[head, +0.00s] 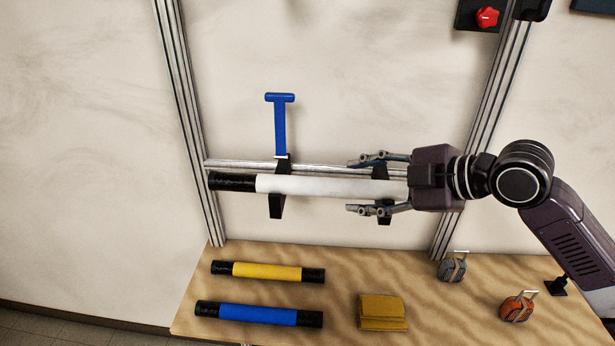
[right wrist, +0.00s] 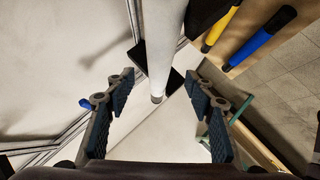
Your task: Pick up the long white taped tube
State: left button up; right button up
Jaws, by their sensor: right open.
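The long white tube (head: 320,186) has a black taped left end and lies level across two black brackets on the wall frame. My right gripper (head: 352,186) is open at the tube's right part, one finger above it and one below in the head view. In the right wrist view the white tube (right wrist: 163,45) runs from the top edge to an end between the open fingers (right wrist: 162,82). Neither finger visibly touches it. The tube's right end is hidden by my gripper in the head view. My left gripper is not in view.
A blue T-shaped strap (head: 280,125) stands above the left bracket (head: 277,206). Below, a wooden table (head: 350,280) bears a yellow tube (head: 267,271), a blue tube (head: 258,314), a folded yellow cloth (head: 382,312), and grey (head: 452,268) and orange (head: 517,307) items.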

aim_at(344, 186)
jog(key=shift+w+a, duration=0.15)
jog(key=shift+a, duration=0.05)
jog(key=shift+w+a+f+p, duration=0.2)
jog(key=shift+w+f+p, duration=0.25)
jog(key=shift+p, duration=0.4)
jog(key=p+x, duration=0.1)
jog(key=x, duration=0.1)
jog(key=shift+w+a+f, duration=0.25)
jog(key=shift+p+x, duration=0.4)
jog(key=shift+x, duration=0.55)
jog(key=shift+f, duration=0.1)
jog(key=c, duration=1.1)
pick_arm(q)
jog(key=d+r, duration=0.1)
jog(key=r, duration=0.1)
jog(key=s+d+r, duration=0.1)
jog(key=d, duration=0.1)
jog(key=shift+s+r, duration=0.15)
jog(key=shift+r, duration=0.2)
pick_arm(e)
grip_shut()
